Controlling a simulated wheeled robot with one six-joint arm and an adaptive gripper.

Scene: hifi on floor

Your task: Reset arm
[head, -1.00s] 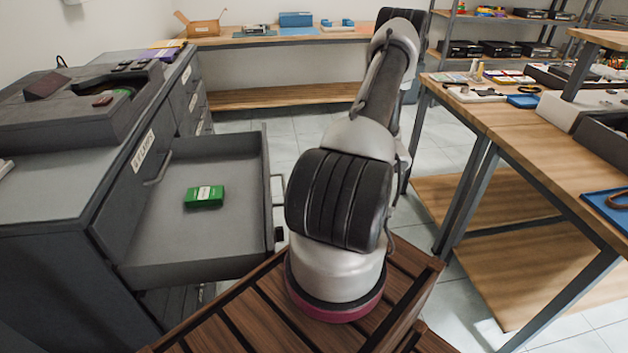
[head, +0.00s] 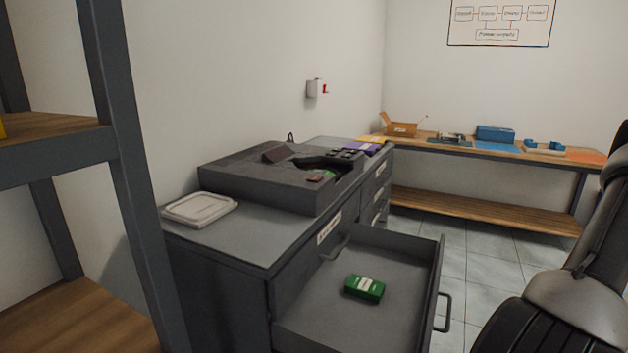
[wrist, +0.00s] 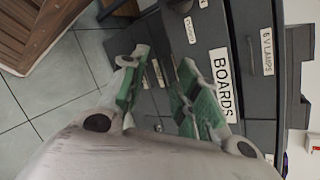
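My arm (head: 575,290) shows at the right edge of the head view, and its end is out of that view. In the wrist view my gripper (wrist: 155,92) has its two green-padded fingers apart with nothing between them. Behind the fingers are grey drawer fronts with labels, one reading BOARDS (wrist: 222,84). The pulled-out drawer (head: 410,262) in the head view holds a green box (head: 365,288) with a pale label, lying inside it.
A shelf frame (head: 130,170) stands close at left. A wooden bench (head: 480,151) with boxes runs along the back wall. Tiled floor shows between.

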